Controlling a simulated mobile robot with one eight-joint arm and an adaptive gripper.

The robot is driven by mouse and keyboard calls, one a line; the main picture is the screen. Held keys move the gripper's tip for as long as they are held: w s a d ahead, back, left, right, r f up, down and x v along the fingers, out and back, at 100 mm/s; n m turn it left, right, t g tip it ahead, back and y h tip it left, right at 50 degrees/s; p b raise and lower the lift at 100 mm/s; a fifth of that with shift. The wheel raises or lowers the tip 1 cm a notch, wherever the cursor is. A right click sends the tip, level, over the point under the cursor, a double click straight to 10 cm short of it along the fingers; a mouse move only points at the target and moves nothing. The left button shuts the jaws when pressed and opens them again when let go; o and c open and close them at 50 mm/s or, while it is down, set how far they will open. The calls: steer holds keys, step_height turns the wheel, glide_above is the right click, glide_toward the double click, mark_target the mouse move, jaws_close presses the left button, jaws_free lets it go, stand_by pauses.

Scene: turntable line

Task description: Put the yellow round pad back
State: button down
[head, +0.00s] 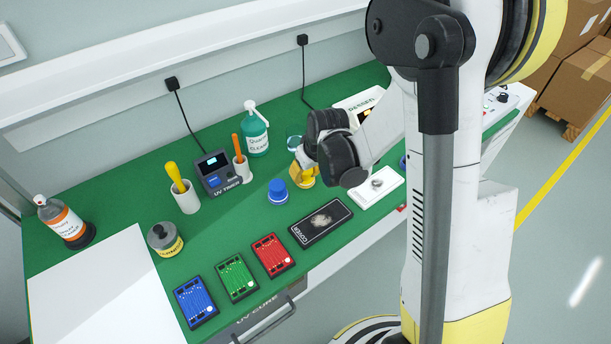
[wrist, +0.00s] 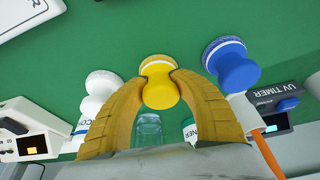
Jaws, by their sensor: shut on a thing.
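The yellow round pad (wrist: 158,64) has a knob-like grip and a pale rim. In the wrist view my gripper (wrist: 160,90) has its two curved yellow fingers closed on either side of the knob. In the head view my gripper (head: 303,176) is low over the green bench, and its fingers and my arm largely hide the pad. I cannot tell whether the pad touches the bench. A blue round pad (head: 278,191) stands just left of my gripper; it also shows in the wrist view (wrist: 232,65). A white round pad (wrist: 98,95) shows on the other side there.
A black cover plate (head: 320,222) and a white plate (head: 378,187) lie in front. Blue, green and red boards (head: 236,277) lie front left.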

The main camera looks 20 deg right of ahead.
steer(key=shift+f, duration=0.15)
steer(key=c, duration=1)
jaws_free()
